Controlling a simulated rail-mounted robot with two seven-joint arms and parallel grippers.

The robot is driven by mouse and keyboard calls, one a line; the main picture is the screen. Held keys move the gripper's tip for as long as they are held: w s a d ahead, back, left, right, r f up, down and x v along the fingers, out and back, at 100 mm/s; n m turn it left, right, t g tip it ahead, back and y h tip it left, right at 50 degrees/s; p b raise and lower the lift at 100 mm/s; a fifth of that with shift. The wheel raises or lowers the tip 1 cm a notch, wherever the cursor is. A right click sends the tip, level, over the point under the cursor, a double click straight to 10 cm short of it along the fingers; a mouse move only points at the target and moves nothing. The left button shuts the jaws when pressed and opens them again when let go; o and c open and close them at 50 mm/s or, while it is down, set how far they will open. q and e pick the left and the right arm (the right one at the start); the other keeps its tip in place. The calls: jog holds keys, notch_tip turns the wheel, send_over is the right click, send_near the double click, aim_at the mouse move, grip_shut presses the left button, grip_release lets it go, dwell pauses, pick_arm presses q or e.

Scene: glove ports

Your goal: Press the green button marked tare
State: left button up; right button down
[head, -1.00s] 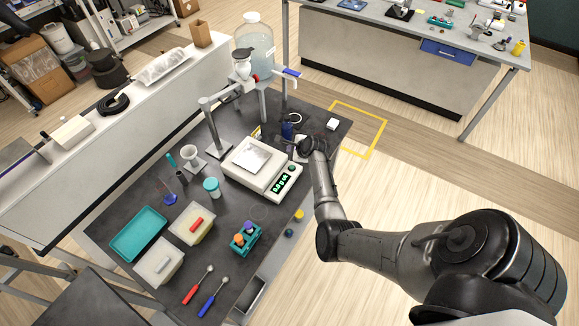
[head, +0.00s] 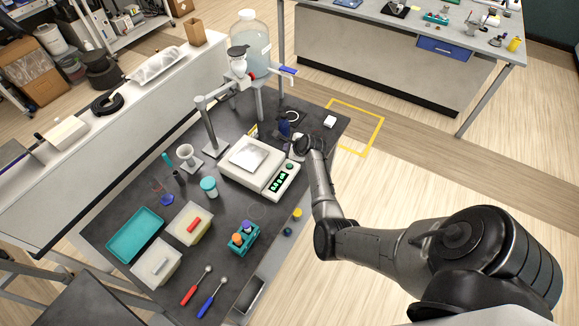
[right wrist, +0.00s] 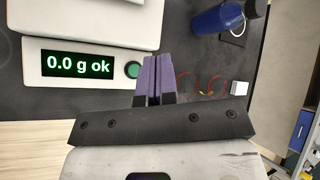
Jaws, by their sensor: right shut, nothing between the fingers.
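My right gripper (head: 300,147) is over the balance's right end. In the right wrist view its purple fingers (right wrist: 153,58) are shut and empty, just right of the button. I cannot tell their height above the panel. My left gripper is not in view.
A blue bottle (right wrist: 218,16) stands just beyond the balance, near red wires (right wrist: 187,88) and a small white block (right wrist: 237,88).

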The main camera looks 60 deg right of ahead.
jog(key=b, duration=0.6)
send_over(289, 166)
notch_tip(289, 166, down, 6)
jog(key=shift+r, duration=0.1)
jog(key=shift+f+b, duration=0.6)
jog(key=shift+f, duration=0.5)
dwell(0.4)
jog(key=shift+f, duration=0.35)
jog(key=shift+f, duration=0.15)
dwell(0.8)
